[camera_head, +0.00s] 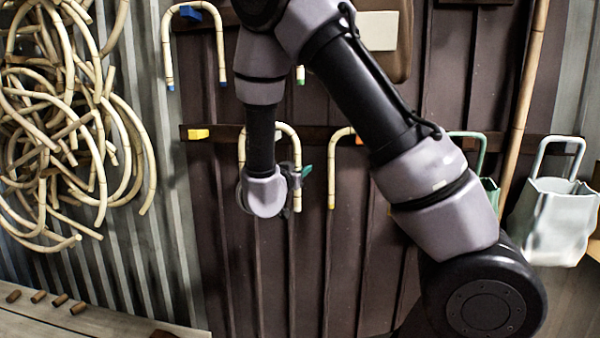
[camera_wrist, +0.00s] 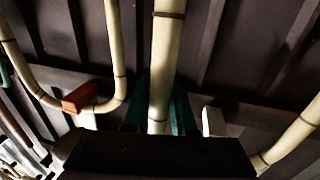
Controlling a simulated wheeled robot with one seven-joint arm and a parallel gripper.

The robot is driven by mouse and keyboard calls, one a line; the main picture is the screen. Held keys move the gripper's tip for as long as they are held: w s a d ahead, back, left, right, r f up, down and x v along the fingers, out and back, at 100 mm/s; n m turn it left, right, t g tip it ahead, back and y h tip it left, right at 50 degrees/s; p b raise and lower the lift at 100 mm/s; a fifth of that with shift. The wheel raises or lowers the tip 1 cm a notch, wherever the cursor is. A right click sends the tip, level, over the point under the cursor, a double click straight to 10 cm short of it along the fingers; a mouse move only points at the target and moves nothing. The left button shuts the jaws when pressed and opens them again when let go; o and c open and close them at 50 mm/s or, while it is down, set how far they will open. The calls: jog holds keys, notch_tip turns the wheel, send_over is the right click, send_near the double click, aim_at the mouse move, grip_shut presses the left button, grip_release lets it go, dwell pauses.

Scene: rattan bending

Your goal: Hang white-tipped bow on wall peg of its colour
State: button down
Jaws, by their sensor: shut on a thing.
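A pale rattan bow (camera_head: 291,130) hangs arch up in front of the dark wall. My gripper (camera_head: 298,177) is shut on its right leg, with teal fingers beside it. In the wrist view, which looks upside down, the gripped leg (camera_wrist: 165,50) runs up from between the teal fingers (camera_wrist: 164,112). The white peg (camera_wrist: 213,120) lies beside that leg. I cannot tell whether the bow rests on it. The bow's other side (camera_wrist: 295,137) shows at right. The tip colour is not clear. My wrist covers part of the bow in the head view.
A yellow peg (camera_head: 198,134) is bare at left. Another bow (camera_head: 332,165) hangs at the orange peg (camera_wrist: 80,97). A blue-tipped bow (camera_head: 222,50) hangs at the blue peg (camera_head: 190,13). Rattan coils (camera_head: 60,110) fill the left; a pale bucket (camera_head: 550,215) hangs right.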

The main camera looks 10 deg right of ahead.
jog(key=shift+w+d+f, duration=0.2)
jog(key=shift+w+d, duration=0.1)
jog(key=shift+w, duration=0.45)
jog(key=shift+w+d+f, duration=0.2)
jog(key=shift+w+d, duration=0.15)
jog(key=shift+w, duration=0.45)
jog(key=shift+w+d+f, duration=0.2)
jog(key=shift+w+d, duration=0.1)
jog(key=shift+w, duration=0.45)
jog(key=c, duration=0.7)
grip_release()
jog(key=shift+o, duration=0.2)
jog(key=v, duration=1.1)
